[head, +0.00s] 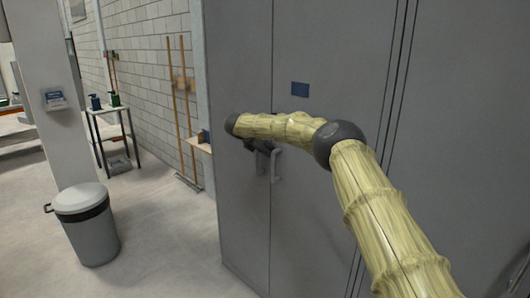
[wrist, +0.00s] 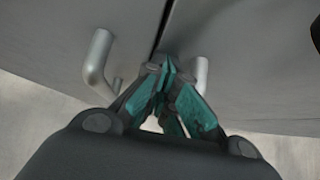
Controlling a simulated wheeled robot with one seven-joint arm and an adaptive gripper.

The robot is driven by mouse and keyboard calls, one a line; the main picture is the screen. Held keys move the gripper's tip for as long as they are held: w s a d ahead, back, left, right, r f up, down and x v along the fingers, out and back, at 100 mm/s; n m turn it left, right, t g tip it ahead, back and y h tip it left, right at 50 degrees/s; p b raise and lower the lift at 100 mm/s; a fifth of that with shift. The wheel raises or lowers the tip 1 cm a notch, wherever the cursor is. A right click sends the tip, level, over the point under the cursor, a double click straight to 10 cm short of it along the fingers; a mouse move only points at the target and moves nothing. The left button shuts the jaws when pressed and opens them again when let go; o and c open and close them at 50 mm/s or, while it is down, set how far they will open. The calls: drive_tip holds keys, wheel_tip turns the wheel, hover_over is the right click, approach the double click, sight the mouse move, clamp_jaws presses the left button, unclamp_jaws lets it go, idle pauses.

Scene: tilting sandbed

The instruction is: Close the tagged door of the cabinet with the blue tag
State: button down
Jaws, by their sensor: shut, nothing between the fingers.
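The grey cabinet's tagged door (head: 340,60) carries a blue tag (head: 300,88) near its left edge. In the head view it looks about flush with the plain door (head: 238,70) to its left. In the wrist view a thin dark seam runs between the two doors, and a silver handle (wrist: 98,65) stands left of it and another handle (wrist: 200,75) right of it. My gripper (wrist: 167,66) is shut and empty, its teal-padded fingertips at the seam between the handles. I cannot tell whether they touch the door. In the head view my arm partly hides the gripper (head: 262,148).
More grey cabinet front (head: 465,90) continues to the right. A grey bin (head: 93,235) stands on the floor at left, with a pillar (head: 45,60) behind it. A small table (head: 108,110) and wooden poles stand by the brick wall. The floor between bin and cabinet is clear.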

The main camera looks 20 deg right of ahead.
drive_tip(key=s+a+f+b+v, duration=0.15)
drive_tip(key=b+v, duration=0.25)
drive_tip(key=v, duration=0.9)
drive_tip(key=s+a+f+n+t, duration=0.25)
drive_tip(key=a+f+n, duration=0.25)
drive_tip(key=f+n, duration=0.5)
drive_tip(key=s+a+f+n+t, duration=0.1)
drive_tip(key=a+f+n+t, duration=0.3)
drive_tip(key=f, duration=0.9)
drive_tip(key=s+a+f+n+y, duration=0.2)
drive_tip(key=s+a+f+n, duration=0.1)
drive_tip(key=s+f+n, duration=0.7)
drive_tip(key=s+a+f+n+y, duration=0.3)
drive_tip(key=s+f+n, duration=0.4)
drive_tip(key=f, duration=0.5)
drive_tip(key=s+d+f+n+g+y, duration=0.15)
drive_tip(key=s+f+n, duration=0.4)
drive_tip(key=s, duration=0.75)
drive_tip(key=s+f+n+g+y, duration=0.25)
drive_tip(key=s+f+n, duration=0.35)
drive_tip(key=s, duration=0.7)
drive_tip(key=s+d+n+g, duration=0.2)
drive_tip(key=s+n+g, duration=0.1)
drive_tip(key=s, duration=1)
drive_tip(key=s+d+n+g, duration=0.2)
drive_tip(key=s+n+g, duration=0.1)
drive_tip(key=s, duration=1)
drive_tip(key=shift+s+d+p, duration=0.2)
drive_tip(key=shift+s+p, duration=0.05)
drive_tip(key=shift+p, duration=0.05)
